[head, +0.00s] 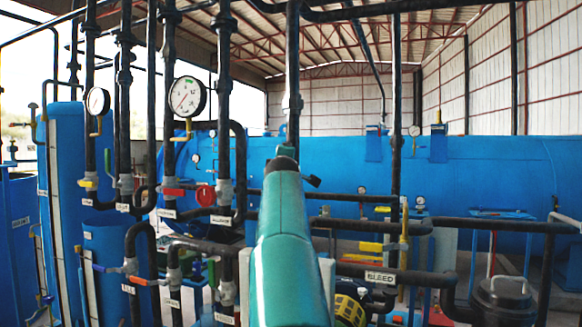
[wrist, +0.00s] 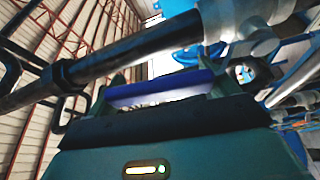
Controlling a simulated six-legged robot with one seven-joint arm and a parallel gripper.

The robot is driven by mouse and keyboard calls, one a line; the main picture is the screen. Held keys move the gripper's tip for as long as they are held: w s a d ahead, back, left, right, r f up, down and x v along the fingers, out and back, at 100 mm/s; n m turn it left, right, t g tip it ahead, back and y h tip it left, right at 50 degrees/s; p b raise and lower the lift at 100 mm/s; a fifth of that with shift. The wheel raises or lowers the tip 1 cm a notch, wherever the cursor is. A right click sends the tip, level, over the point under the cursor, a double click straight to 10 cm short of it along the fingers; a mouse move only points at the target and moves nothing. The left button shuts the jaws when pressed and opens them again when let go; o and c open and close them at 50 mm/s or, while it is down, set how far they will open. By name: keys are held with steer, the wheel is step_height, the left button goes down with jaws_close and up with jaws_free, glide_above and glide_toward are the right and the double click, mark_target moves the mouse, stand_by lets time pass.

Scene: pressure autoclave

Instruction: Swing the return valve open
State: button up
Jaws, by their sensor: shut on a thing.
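In the wrist view a blue-violet bar (wrist: 160,88), which looks like a valve lever handle, lies across between the fingers of my gripper (wrist: 167,92). The gripper is shut on it. A pale, blurred strip shows just below the bar. In the head view my teal arm reaches forward up the middle and hides the gripper and whatever it holds. I cannot read a return label in either view, so I cannot confirm which valve this handle belongs to.
A black pipe (wrist: 110,60) with a grey fitting (wrist: 237,22) crosses close to my gripper. In the head view, upright black pipes (head: 224,90) crowd the left, with gauges (head: 187,96) and coloured levers. A large blue vessel (head: 480,175) lies behind. A low pipe is labelled BLEED (head: 381,277).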

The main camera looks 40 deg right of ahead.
steer(key=shift+w+a+n, duration=0.45)
steer(key=shift+w+n, duration=0.2)
steer(key=shift+n, duration=0.15)
steer(key=o, duration=1.1)
steer(key=shift+a, duration=0.1)
steer(key=v, duration=1.3)
steer(key=shift+s+a+r, duration=0.15)
steer(key=shift+s+r, duration=0.1)
